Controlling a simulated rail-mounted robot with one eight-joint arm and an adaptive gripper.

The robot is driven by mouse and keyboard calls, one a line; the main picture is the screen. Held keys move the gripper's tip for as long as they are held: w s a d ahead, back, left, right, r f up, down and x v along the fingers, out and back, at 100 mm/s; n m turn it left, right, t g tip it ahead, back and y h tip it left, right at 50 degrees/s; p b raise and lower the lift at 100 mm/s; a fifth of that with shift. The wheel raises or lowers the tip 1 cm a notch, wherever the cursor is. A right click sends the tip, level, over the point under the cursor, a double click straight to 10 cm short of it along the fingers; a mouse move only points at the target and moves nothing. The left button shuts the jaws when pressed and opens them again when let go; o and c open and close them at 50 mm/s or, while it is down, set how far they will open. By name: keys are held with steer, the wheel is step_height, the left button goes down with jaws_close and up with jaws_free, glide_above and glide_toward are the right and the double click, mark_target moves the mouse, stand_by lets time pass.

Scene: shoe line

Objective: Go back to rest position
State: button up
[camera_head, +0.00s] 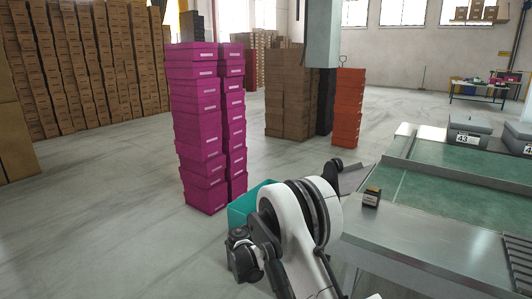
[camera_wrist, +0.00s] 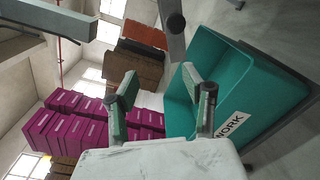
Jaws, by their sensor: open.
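My gripper (camera_wrist: 159,76) shows in the wrist view with its two fingers spread apart and nothing between them. A teal bin (camera_wrist: 262,85) with a white label reading "WORK" lies beyond and to the right of the fingers in that view. In the head view my white arm is folded in the lower middle, and the teal bin (camera_head: 240,212) is partly hidden behind it. My gripper's fingers cannot be made out in the head view.
A metal worktable with a green conveyor surface (camera_head: 437,201) fills the right. A small dark box (camera_head: 371,197) sits near its left edge, and grey shoe boxes (camera_head: 469,135) stand behind. Magenta box stacks (camera_head: 200,130) stand left of the bin. Open floor (camera_head: 100,220) lies left.

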steer(key=s+d+r+m+g+y, duration=0.1)
steer(key=s+d+r+m+g, duration=0.1)
steer(key=s+d+r, duration=0.3)
steer(key=s+d+r+m+g+y, duration=0.1)
steer(key=s+d+r+m, duration=0.1)
steer(key=d+r, duration=0.35)
steer(key=s+d+r+m, duration=0.1)
steer(key=s+r, duration=0.1)
steer(key=s, duration=0.2)
steer(key=s+d+r+m+g+y, duration=0.1)
steer(key=s+d+r, duration=0.1)
steer(key=s+r, duration=0.1)
steer(key=s+d+r+m+g+y, duration=0.1)
steer(key=s+r+m, duration=0.1)
steer(key=s, duration=0.3)
steer(key=shift+s+d+r, duration=0.1)
steer(key=shift+d+r, duration=0.2)
steer(key=shift+r, duration=0.3)
steer(key=s+f+m+g+y, duration=0.25)
steer(key=s+m+y, duration=0.5)
steer(key=s, duration=2.65)
step_height(320, 180, up, 17)
steer(key=m+h+p, duration=0.1)
steer(key=p, duration=1.6)
steer(key=shift+s, duration=0.25)
